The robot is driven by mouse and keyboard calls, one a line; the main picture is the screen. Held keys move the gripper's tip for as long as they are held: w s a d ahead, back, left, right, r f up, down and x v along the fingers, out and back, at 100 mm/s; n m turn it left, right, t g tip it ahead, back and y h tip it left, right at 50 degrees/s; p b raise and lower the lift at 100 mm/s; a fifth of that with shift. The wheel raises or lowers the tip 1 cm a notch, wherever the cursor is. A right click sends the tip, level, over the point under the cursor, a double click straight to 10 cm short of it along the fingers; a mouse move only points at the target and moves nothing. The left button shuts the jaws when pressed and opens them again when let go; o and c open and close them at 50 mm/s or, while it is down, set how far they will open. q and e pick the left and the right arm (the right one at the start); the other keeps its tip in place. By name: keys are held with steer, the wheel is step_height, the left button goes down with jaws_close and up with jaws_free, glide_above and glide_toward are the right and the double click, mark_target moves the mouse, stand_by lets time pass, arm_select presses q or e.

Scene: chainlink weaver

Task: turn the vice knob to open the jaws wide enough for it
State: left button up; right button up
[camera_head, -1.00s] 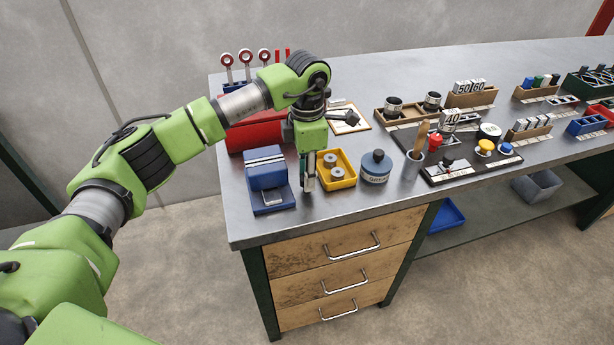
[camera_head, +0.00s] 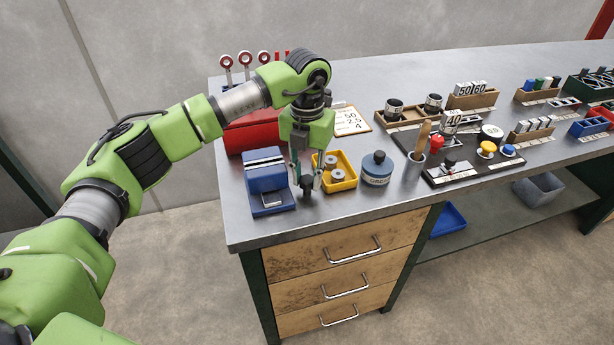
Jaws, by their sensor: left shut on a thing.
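The blue vice (camera_head: 268,182) stands at the near left of the bench, with pale jaw strips on top that look close together. My left gripper (camera_head: 306,182) points down just right of the vice, its fingers shut on the vice knob. The knob itself is mostly hidden by the fingers and a black part in front of them, so its angle cannot be told. My right gripper is not in view.
A red box (camera_head: 250,135) stands behind the vice. The bench front edge is near.

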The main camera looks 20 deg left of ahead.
mark_target(307, 179)
arm_select(q)
steer(key=n, duration=0.5)
steer(key=shift+n, duration=0.3)
steer(key=n, duration=0.5)
steer(key=shift+w+r+n, duration=0.1)
steer(key=shift+n, duration=0.3)
steer(key=o, duration=0.8)
steer(key=shift+o, duration=0.2)
step_height(307, 179, up, 12)
stand_by(0.4)
